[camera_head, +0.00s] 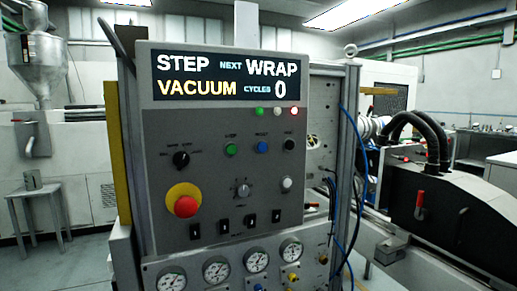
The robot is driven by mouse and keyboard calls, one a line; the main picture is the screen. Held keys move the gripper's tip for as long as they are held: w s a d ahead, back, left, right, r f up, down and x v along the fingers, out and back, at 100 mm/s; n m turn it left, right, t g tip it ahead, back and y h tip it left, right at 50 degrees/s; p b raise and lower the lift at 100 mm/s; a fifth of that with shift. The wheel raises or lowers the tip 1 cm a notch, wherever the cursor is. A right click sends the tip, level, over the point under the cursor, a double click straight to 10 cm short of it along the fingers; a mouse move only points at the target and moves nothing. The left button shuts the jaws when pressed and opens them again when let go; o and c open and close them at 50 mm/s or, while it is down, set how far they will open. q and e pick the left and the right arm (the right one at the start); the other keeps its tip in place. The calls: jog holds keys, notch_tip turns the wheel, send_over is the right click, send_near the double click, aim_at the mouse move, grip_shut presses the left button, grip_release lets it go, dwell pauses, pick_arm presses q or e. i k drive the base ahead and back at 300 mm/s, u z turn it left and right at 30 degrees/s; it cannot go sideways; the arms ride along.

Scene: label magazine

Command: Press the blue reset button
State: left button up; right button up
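The blue reset button (262,147) sits on the upper right part of a grey upright control panel (215,185). It is between a green button (231,150) on its left and a black button (290,144) on its right. A small label above it is too small to read surely. Nothing covers the blue button. The display (228,78) at the top of the panel reads STEP NEXT WRAP, VACUUM, CYCLES 0. Neither of my grippers shows in the head view.
A red emergency stop (185,206) on a yellow base sticks out at lower left. A black selector (181,159), a grey dial (242,188) and a white button (286,183) share the panel. Several gauges (215,270) lie below. Blue hoses (352,190) hang at right. The panel's front is clear.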

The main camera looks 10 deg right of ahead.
aim_at(262, 146)
jog(key=z, duration=2.05)
jog(key=i, duration=0.6)
jog(key=u, duration=2.55)
